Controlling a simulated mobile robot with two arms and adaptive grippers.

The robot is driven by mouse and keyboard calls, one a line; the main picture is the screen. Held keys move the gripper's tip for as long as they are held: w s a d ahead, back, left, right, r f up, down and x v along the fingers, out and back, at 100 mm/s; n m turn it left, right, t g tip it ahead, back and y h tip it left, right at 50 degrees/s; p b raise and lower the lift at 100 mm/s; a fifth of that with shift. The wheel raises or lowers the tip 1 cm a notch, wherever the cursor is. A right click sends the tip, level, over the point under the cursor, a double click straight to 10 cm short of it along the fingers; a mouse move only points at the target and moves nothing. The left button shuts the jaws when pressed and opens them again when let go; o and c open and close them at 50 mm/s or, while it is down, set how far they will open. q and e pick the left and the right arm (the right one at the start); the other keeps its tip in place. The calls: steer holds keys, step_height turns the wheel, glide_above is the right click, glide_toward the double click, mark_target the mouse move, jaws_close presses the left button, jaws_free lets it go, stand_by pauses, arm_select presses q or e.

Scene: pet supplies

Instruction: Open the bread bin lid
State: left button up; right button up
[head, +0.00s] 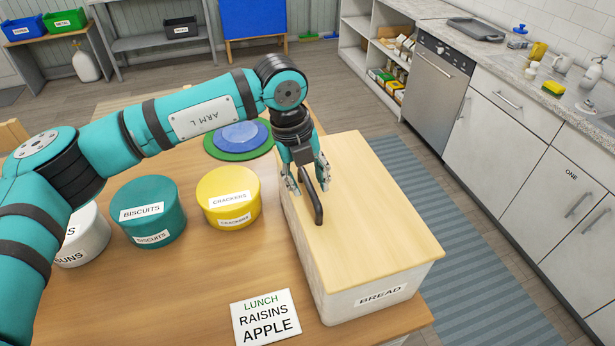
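The bread bin (372,300) is a long white box labelled BREAD at the right end of the wooden table. Its pale wood lid (383,225) lies flat and closed on top. A dark bar handle (317,206) stands on the lid near its left edge. My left gripper (308,184) points down over the far part of the handle, with its fingers apart on either side of it. I cannot tell whether a finger touches the handle. My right gripper is not in view.
Teal biscuits tin (148,212), yellow crackers tin (228,198) and a white buns tin (84,236) stand left of the bin. A lunch card (265,317) lies in front. Blue and green round mats (238,137) lie behind. A counter (520,75) runs along the right.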

arm_select(q)
jaws_close()
steer(key=shift+r, duration=0.15)
